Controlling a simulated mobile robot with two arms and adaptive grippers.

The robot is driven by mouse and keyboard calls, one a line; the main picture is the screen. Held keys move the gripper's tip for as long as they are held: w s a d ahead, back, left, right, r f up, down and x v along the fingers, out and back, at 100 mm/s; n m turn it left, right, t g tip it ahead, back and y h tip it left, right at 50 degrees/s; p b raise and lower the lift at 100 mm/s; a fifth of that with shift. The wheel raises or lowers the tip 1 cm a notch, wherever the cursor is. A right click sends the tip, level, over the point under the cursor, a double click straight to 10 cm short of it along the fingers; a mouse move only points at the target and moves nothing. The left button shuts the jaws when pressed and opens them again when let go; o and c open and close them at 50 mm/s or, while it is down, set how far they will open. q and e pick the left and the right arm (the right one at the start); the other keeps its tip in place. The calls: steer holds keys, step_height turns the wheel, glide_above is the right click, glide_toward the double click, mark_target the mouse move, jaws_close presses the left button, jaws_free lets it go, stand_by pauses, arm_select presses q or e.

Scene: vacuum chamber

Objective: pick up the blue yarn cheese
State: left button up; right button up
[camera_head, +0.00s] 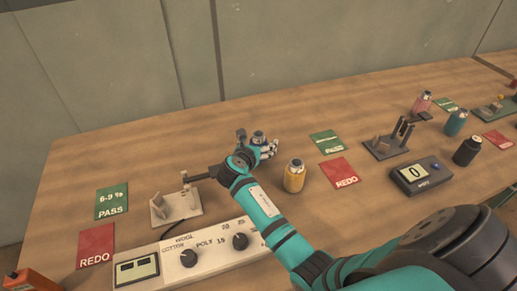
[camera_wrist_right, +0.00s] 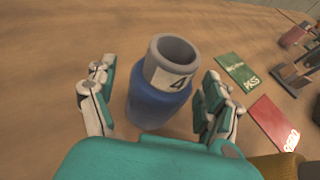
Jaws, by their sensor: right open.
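The blue yarn cheese (camera_wrist_right: 160,104) stands upright on the wooden table in the right wrist view, with a grey tube top and a white label marked 4. In the head view only its upper part (camera_head: 258,136) shows past my right gripper (camera_head: 262,150), which hides the rest. My right gripper (camera_wrist_right: 158,92) is open, with its white and teal fingers on either side of the blue cheese. Gaps show between the fingers and the cheese. My left gripper is in neither view.
A yellow yarn cheese (camera_head: 294,179) stands close right of my right wrist. Pink (camera_head: 421,103), teal (camera_head: 455,123) and black (camera_head: 467,152) cheeses stand at the right. A white control box (camera_head: 210,255) lies in front. The back left table is clear.

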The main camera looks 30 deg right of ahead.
steer(key=shift+c, duration=0.4)
steer(key=c, duration=1.2)
